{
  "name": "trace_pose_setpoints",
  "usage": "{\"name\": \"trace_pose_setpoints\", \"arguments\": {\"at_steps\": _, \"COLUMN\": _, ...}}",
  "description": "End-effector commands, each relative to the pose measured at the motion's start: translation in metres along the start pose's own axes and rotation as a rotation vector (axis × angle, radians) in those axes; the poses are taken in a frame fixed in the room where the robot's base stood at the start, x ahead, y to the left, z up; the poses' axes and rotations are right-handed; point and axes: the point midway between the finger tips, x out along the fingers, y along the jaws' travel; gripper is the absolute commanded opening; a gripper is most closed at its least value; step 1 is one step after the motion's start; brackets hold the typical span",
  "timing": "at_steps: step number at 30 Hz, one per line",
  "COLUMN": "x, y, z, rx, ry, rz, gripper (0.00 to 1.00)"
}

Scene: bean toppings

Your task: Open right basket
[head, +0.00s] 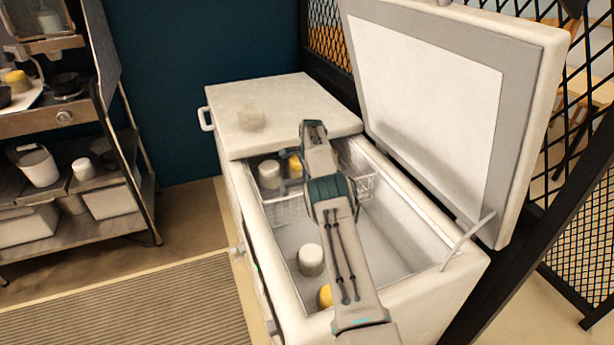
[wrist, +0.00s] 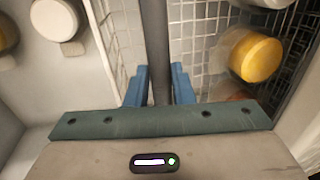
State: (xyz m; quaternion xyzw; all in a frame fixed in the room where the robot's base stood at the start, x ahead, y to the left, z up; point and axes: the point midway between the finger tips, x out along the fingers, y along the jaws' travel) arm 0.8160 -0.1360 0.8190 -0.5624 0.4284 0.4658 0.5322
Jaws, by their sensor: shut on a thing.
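A white wire basket (head: 290,209) sits at the far end of the open chest freezer (head: 400,230). My arm covers its middle, and its right end (head: 364,187) shows beyond the arm. In the wrist view its white mesh (wrist: 200,50) lies below my gripper. My gripper (wrist: 157,88) has its blue fingers on either side of a dark grey bar (wrist: 156,40), shut on it. The bar runs above the mesh; how it joins the basket is not clear. In the head view the fingers are mostly hidden by the arm.
The freezer's right lid (head: 430,95) stands open; the left lid (head: 275,110) is closed. A white tub (head: 270,174) and a yellow-topped tub (wrist: 256,58) are in the basket. Another white tub (head: 311,259) stands on the freezer floor. A metal shelf (head: 70,190) stands left.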

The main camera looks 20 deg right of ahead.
Motion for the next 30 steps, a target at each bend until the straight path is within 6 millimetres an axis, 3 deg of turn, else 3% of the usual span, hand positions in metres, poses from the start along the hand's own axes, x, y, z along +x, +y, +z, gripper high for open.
{"name": "trace_pose_setpoints", "arguments": {"at_steps": 1, "x": -0.002, "y": -0.001, "z": -0.001, "rx": 0.000, "ry": 0.002, "rz": -0.003, "gripper": 0.00}}
{"name": "trace_pose_setpoints", "arguments": {"at_steps": 2, "x": -0.002, "y": -0.001, "z": -0.001, "rx": 0.000, "ry": 0.002, "rz": -0.004, "gripper": 0.30}}
{"name": "trace_pose_setpoints", "arguments": {"at_steps": 3, "x": -0.002, "y": -0.001, "z": -0.001, "rx": 0.000, "ry": 0.002, "rz": -0.003, "gripper": 0.41}}
{"name": "trace_pose_setpoints", "arguments": {"at_steps": 4, "x": -0.001, "y": -0.001, "z": -0.001, "rx": 0.000, "ry": 0.002, "rz": -0.003, "gripper": 0.43}}
{"name": "trace_pose_setpoints", "arguments": {"at_steps": 17, "x": -0.009, "y": -0.001, "z": 0.000, "rx": 0.000, "ry": 0.001, "rz": -0.002, "gripper": 0.43}}
{"name": "trace_pose_setpoints", "arguments": {"at_steps": 22, "x": -0.033, "y": -0.001, "z": 0.000, "rx": 0.001, "ry": 0.001, "rz": -0.004, "gripper": 0.43}}
{"name": "trace_pose_setpoints", "arguments": {"at_steps": 30, "x": -0.095, "y": -0.001, "z": -0.001, "rx": 0.000, "ry": 0.002, "rz": -0.005, "gripper": 0.43}}
